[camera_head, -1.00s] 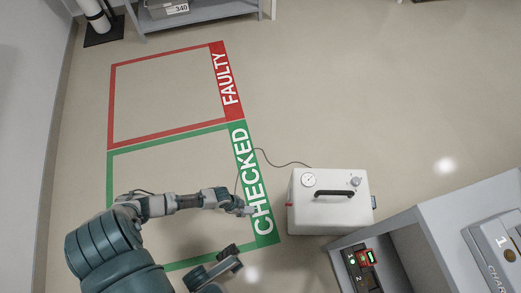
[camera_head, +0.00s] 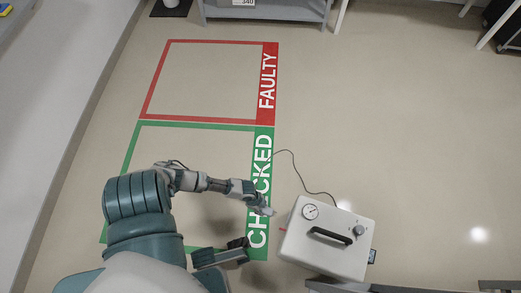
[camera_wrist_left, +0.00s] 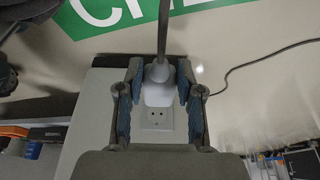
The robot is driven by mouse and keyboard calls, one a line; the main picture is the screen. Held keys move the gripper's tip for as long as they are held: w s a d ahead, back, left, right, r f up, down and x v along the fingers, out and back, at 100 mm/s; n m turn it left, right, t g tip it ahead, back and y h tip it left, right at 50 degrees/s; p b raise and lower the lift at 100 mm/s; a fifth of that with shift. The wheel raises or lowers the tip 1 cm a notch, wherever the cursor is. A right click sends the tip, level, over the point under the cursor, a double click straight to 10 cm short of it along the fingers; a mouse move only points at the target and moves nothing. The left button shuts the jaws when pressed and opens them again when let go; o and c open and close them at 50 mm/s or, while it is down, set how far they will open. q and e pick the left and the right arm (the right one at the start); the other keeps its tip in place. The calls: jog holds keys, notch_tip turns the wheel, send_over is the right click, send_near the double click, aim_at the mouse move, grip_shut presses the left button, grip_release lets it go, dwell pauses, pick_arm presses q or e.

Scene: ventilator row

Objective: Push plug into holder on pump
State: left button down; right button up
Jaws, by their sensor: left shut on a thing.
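The pump (camera_head: 325,262) is a white box with a dial and a black handle, standing on the floor right of the green frame. My left gripper (camera_head: 268,211) is at its left side. In the left wrist view, my left gripper (camera_wrist_left: 157,98) is shut on a white plug (camera_wrist_left: 156,92), with its grey cord running up. The holder (camera_wrist_left: 157,119) is a pale plate with two small holes on the pump, just beyond the plug's end. I cannot tell whether plug and holder touch. A dark part at the bottom of the head view looks like my right gripper (camera_head: 237,246); its jaws are unclear.
A thin dark cable (camera_head: 300,172) loops over the floor behind the pump. The red FAULTY frame (camera_head: 268,85) and green CHECKED frame (camera_head: 262,150) are empty floor areas apart from my arm over the green one. A grey shelf (camera_head: 270,11) stands at the back.

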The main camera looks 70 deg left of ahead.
aim_at(271, 212)
pick_arm(q)
jog(key=shift+w+d+f, duration=0.15)
jog(key=shift+w+d, duration=0.2)
jog(key=shift+w, duration=0.15)
jog(key=shift+w+d, duration=1.05)
jog(key=shift+a, duration=0.1)
jog(key=shift+w, duration=0.15)
jog(key=shift+d+r, duration=0.2)
jog(key=shift+w+d, duration=0.75)
jog(key=shift+w, duration=0.25)
jog(key=shift+w+d+r, duration=0.1)
jog(key=shift+w, duration=0.1)
dwell(0.4)
